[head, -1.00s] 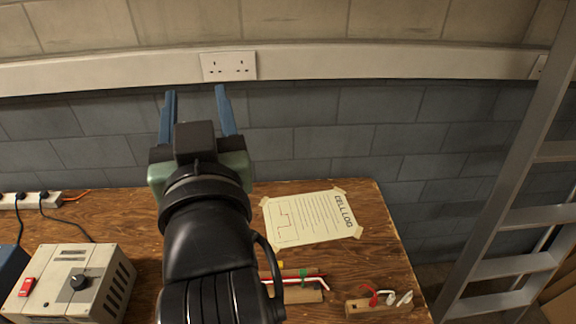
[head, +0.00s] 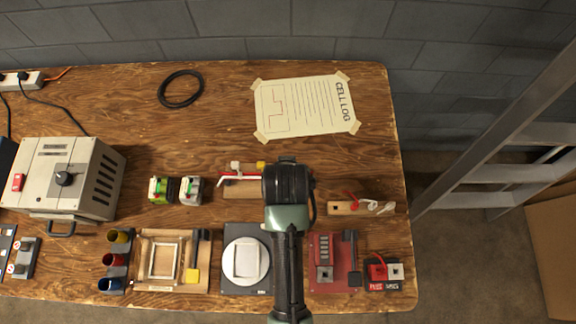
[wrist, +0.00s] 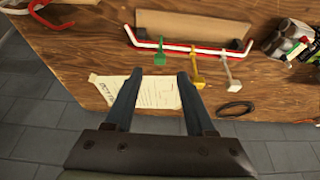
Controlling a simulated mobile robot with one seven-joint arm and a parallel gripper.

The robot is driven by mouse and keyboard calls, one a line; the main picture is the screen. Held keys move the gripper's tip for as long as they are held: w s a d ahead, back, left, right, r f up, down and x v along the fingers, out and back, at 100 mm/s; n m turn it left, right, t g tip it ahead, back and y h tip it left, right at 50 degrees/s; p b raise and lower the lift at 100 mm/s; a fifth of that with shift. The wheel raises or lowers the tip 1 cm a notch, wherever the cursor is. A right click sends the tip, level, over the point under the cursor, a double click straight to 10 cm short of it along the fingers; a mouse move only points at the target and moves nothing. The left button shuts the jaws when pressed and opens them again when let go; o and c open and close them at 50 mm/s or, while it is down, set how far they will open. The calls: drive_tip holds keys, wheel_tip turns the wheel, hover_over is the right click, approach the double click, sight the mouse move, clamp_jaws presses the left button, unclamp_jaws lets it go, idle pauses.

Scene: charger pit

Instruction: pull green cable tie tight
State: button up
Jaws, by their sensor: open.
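My gripper (wrist: 159,76) is open and empty, with its two blue fingers apart in the wrist view. The green cable tie (wrist: 161,52) hangs off a red and white cable pair, just beyond the gap between my fingertips and apart from them. A yellow tie (wrist: 197,70) and a white tie (wrist: 230,70) sit along the same cables to its right. The cables (wrist: 180,47) run along a wooden block (wrist: 190,28). In the head view my arm hides the green tie and my fingers; the yellow tie (head: 261,166) shows left of my wrist.
A taped paper sheet (head: 305,107) and a black cable ring (head: 181,89) lie at the back of the wooden bench (head: 130,100). A small block with red and white leads (head: 360,206) is at the right. Several fixtures line the front; a grey power unit (head: 65,180) stands left.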

drive_tip(key=x, duration=0.6)
drive_tip(key=shift+w, duration=0.2)
clamp_jaws()
idle(1.2)
